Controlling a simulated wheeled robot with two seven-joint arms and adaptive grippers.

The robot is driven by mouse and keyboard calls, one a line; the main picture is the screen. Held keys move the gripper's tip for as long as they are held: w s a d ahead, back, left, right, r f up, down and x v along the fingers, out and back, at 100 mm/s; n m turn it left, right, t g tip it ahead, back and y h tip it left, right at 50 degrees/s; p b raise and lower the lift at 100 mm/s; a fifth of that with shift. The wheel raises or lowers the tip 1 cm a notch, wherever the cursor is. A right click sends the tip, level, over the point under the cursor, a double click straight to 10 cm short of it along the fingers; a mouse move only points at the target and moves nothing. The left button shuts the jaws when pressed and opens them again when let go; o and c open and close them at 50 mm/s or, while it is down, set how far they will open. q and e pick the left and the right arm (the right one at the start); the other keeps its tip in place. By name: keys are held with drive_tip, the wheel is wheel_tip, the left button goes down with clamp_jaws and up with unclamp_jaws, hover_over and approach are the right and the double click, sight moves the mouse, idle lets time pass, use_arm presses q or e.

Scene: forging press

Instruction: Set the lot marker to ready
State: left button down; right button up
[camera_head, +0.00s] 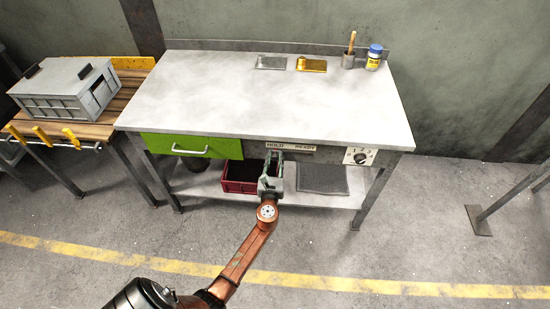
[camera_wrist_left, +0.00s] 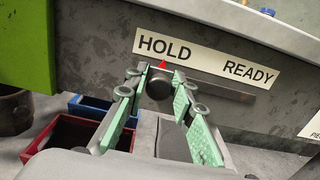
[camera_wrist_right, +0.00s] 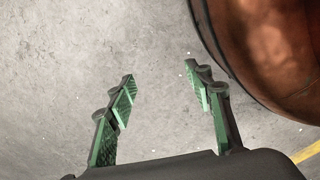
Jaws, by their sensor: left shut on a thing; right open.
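The lot marker is a dark round knob (camera_wrist_left: 160,86) with a red pointer on a slotted bar (camera_wrist_left: 215,88) on the bench front. The red pointer is under HOLD on the white label (camera_wrist_left: 205,60); READY is at the label's right end. My left gripper (camera_wrist_left: 158,92) has its green-padded fingers on either side of the knob, shut on it. In the head view my left gripper (camera_head: 274,160) reaches the bench front below the label (camera_head: 290,146). My right gripper (camera_wrist_right: 165,88) is open and empty over bare floor in the right wrist view.
A red bin (camera_head: 240,176) and a grey mat (camera_head: 322,179) are on the lower shelf. The bench top (camera_head: 230,95) is mostly clear.

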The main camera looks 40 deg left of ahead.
sight(307, 153)
idle(0.3)
use_arm(q)
drive_tip(key=w+d, duration=0.2)
drive_tip(key=d, duration=0.1)
drive_tip(key=w+d, duration=0.2)
drive_tip(key=d, duration=0.1)
drive_tip(key=w+d, duration=0.2)
drive_tip(key=d, duration=0.1)
drive_tip(key=shift+d+f, duration=0.15)
drive_tip(key=shift+d, duration=0.2)
drive_tip(key=shift+w+d, duration=0.15)
drive_tip(key=shift+d, duration=0.3)
drive_tip(key=c, duration=2)
unclamp_jaws()
drive_tip(key=shift+d, duration=0.1)
drive_tip(key=shift+c, duration=0.2)
drive_tip(key=o, duration=0.3)
drive_tip(key=shift+w, duration=0.1)
use_arm(e)
drive_tip(key=shift+w+r, duration=0.1)
drive_tip(key=shift+r, duration=0.15)
drive_tip(key=shift+w, duration=0.1)
